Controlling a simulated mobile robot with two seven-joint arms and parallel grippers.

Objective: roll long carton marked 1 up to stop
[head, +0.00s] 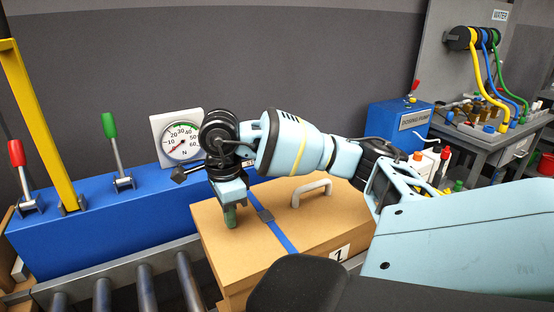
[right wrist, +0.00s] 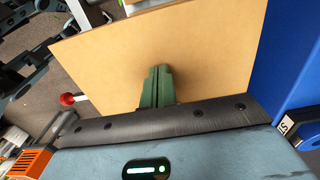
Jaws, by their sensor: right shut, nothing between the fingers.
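The long carton (head: 240,250) is brown, with a blue strap, a white handle on top and a label marked 1 on its near side. It lies at the left-to-right middle of the head view, on the roller conveyor. My right gripper (head: 230,218) points down at the carton's left part, with its green fingers together and empty. In the right wrist view the shut fingers (right wrist: 157,84) stand in front of the carton's plain brown face (right wrist: 205,60); I cannot tell whether they touch it. My left gripper is out of view. I cannot identify the stop for certain.
Bare rollers (head: 145,290) lie left of the carton. A blue housing (head: 80,225) behind them carries a yellow post (head: 40,130), a red lever (head: 18,155), a green lever (head: 110,125) and a force dial (head: 180,138). A dosing pump (head: 400,125) stands at right.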

